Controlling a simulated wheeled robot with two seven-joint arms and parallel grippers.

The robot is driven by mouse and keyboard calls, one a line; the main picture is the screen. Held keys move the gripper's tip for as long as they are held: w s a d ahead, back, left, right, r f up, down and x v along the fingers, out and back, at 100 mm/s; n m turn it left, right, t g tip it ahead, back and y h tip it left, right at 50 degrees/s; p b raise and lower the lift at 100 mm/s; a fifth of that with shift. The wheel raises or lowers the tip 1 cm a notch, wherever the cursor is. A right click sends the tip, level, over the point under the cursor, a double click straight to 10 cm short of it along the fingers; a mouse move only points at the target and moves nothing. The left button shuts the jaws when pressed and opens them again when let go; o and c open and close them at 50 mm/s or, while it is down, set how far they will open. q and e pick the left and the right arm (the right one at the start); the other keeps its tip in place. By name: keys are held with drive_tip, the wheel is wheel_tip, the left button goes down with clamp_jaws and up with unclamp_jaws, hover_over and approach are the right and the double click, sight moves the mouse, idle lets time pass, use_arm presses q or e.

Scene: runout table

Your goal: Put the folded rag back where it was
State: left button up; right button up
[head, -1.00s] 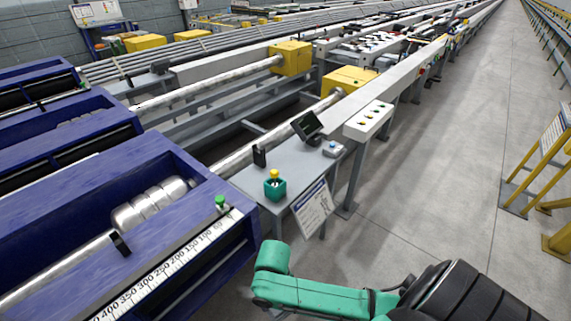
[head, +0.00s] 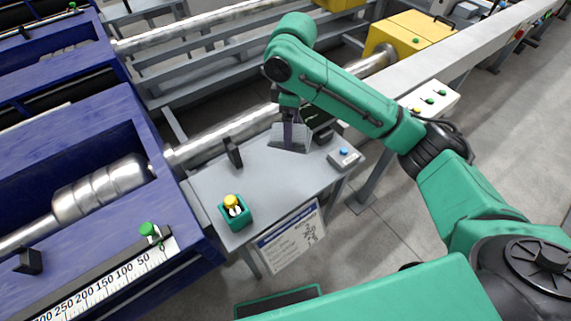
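A small grey flat piece, which looks like the folded rag (head: 277,139), is at the fingers of my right gripper (head: 289,142). The gripper points down over the back of the small grey table (head: 265,187). Its dark fingers appear shut on the rag, with grey cloth showing on both sides. I cannot tell whether the rag touches the tabletop. My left gripper is not in view.
A teal holder (head: 236,216) with a yellow-topped item stands at the table's front left. A black upright piece (head: 233,152), a dark screen (head: 321,125), partly hidden, and a small button box (head: 345,159) are nearby. The middle of the tabletop is clear.

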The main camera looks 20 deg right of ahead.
drive_tip(key=shift+w+r+n, duration=0.2)
drive_tip(key=shift+w+n, duration=0.05)
drive_tip(key=shift+n, duration=0.05)
drive_tip(key=f, duration=1.8)
drive_tip(key=shift+s+d+f, duration=0.15)
drive_tip(key=shift+s+d, duration=0.1)
drive_tip(key=shift+s, duration=0.05)
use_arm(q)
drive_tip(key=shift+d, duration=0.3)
use_arm(e)
drive_tip(key=shift+f, duration=0.45)
drive_tip(key=o, duration=1.1)
drive_tip(key=shift+c, duration=0.2)
